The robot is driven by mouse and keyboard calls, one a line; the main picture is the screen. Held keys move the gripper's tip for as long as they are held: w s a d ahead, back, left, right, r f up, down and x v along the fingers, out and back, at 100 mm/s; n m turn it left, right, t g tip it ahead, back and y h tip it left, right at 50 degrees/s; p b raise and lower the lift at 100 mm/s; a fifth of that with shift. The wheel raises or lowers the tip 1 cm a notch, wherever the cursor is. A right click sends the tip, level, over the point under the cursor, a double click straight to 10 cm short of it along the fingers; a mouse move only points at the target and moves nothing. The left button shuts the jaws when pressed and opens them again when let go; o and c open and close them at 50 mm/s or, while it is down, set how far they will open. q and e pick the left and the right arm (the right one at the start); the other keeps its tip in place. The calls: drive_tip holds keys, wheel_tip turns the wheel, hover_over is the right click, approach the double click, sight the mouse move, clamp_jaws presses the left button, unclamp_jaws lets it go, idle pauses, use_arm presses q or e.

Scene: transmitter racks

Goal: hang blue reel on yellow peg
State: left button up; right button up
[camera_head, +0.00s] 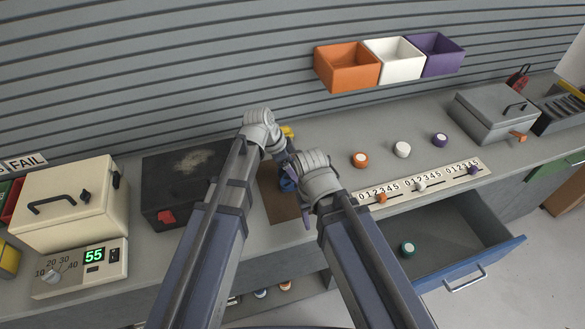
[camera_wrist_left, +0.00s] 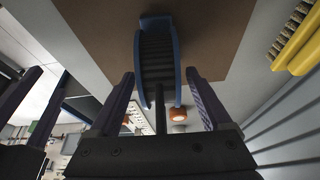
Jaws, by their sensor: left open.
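The blue reel has blue side flanges and a dark ribbed core. It shows in the left wrist view (camera_wrist_left: 176,22) over a brown mat (camera_wrist_left: 215,25), and only a small blue part shows in the head view (camera_head: 287,185) between my arms. My left gripper (camera_wrist_left: 160,85) is open, its fingers apart on either side of the reel's near end. I cannot tell whether they touch it. My right gripper (camera_wrist_left: 52,72) shows its two fingers apart at the left of the wrist view, with nothing seen between them. No yellow peg can be made out.
A yellow brush (camera_wrist_left: 302,45) lies beside the mat. A dark box (camera_head: 185,180) and cream case (camera_head: 70,205) stand left. Orange, white and purple knobs and a slider strip (camera_head: 470,172) are right. An open drawer (camera_head: 450,262) holds a green knob. Wall bins (camera_head: 347,68) hang above.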

use_arm(q)
drive_tip(key=p+v, duration=0.6)
drive_tip(key=shift+w+a+r, duration=0.1)
drive_tip(key=shift+a+r, duration=0.15)
drive_tip(key=shift+a, duration=0.1)
drive_tip(key=shift+a+r+p, duration=0.3)
drive_tip(key=shift+r+p, duration=0.25)
drive_tip(key=shift+p, duration=0.05)
use_arm(e)
wheel_tip(320, 180, up, 7)
